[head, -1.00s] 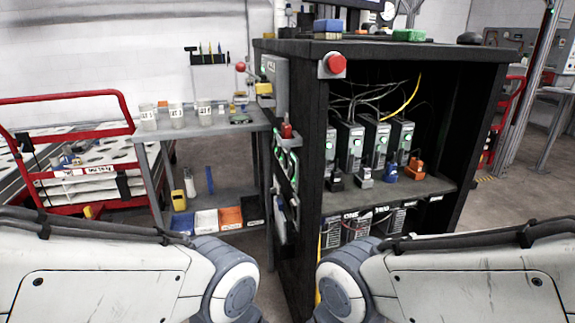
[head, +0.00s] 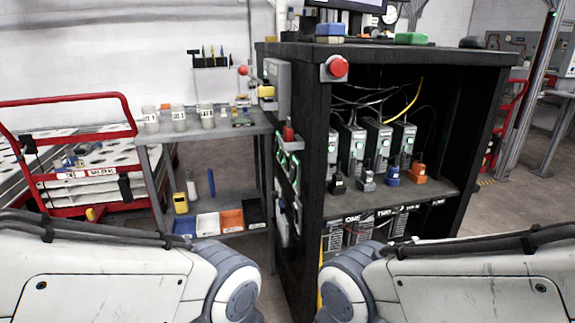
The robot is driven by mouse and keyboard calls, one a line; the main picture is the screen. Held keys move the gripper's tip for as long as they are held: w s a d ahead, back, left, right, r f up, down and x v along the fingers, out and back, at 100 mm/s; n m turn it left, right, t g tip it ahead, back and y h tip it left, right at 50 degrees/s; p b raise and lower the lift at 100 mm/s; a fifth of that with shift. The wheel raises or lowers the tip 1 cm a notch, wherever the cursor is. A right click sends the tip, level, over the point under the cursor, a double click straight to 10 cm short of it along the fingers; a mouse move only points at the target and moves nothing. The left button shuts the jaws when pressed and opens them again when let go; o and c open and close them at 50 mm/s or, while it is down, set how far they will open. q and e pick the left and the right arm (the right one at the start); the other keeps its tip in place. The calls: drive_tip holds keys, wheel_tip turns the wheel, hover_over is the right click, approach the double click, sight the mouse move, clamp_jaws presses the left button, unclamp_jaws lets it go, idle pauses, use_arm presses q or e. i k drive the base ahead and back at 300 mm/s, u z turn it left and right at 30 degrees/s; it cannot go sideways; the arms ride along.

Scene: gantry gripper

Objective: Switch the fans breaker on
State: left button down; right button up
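No label reading "fans" can be made out, so I cannot tell which part is the fans breaker. A grey box (head: 277,82) with a yellow part is mounted on the left side of the black cabinet (head: 312,150). Below it on the same side are panels with green lights (head: 291,165) and a red part, seen at a steep angle. A red push button (head: 338,67) sits on the cabinet's front top corner. Both my grippers are out of view; only my arm links show along the bottom.
Several grey units (head: 378,142) with green lights and cables stand inside the open cabinet. A grey shelf table (head: 245,128) with cups and bins stands left of it. A red cart (head: 75,150) is further left.

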sight(286, 155)
drive_tip(key=k, duration=0.65)
drive_tip(key=u, duration=0.55)
drive_tip(key=i, duration=0.9)
drive_tip(key=z, duration=0.45)
drive_tip(key=i, duration=0.6)
drive_tip(key=z, duration=0.75)
